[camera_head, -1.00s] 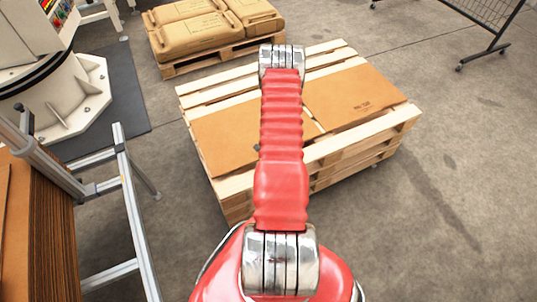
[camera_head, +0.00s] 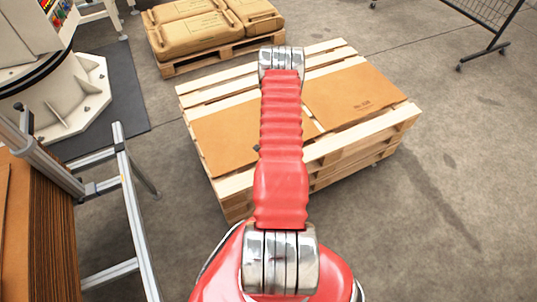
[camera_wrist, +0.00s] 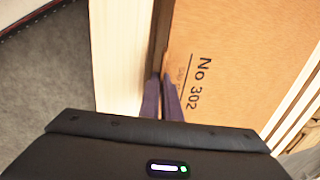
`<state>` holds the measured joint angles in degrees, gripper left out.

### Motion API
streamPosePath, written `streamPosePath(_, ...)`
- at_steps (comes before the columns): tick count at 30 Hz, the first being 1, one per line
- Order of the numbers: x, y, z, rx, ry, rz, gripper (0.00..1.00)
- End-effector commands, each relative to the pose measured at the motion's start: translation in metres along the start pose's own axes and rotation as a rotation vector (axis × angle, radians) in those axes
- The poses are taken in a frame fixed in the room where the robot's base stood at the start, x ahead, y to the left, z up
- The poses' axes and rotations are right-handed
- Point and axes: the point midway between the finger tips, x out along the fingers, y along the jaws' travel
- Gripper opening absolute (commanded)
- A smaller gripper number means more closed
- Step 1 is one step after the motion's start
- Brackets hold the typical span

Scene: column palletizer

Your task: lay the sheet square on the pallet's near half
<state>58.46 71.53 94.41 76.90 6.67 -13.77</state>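Two tan sheets lie flat on the wooden pallet (camera_head: 340,152) in the head view, one on the left (camera_head: 222,138) and one on the right (camera_head: 350,92). My red arm crosses in front and hides the middle. A small dark bit of my gripper (camera_head: 257,148) shows at the left sheet's front edge. In the wrist view, my gripper's two dark fingers (camera_wrist: 163,95) are close together at the edge of a sheet (camera_wrist: 230,60) printed "No 302". They appear shut on that edge; the contact is partly hidden. A pale board (camera_wrist: 122,60) runs alongside.
A second pallet (camera_head: 205,58) with brown sacks is at the back. A white machine base (camera_head: 75,105) stands at upper left.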

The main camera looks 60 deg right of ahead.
Motion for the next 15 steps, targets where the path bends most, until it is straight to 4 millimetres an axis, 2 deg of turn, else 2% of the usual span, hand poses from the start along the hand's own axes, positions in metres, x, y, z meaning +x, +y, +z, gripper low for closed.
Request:
streamPosePath(2,0.0008,0.0,0.0,0.0,0.0,0.0,0.0)
streamPosePath(3,0.0008,-0.0001,0.0,0.0,0.0,0.0,0.05)
streamPosePath(12,0.0007,-0.0001,0.0002,-0.001,0.0,0.0,0.25)
streamPosePath(15,0.0007,0.0002,0.0003,-0.001,0.0,0.0,0.25)
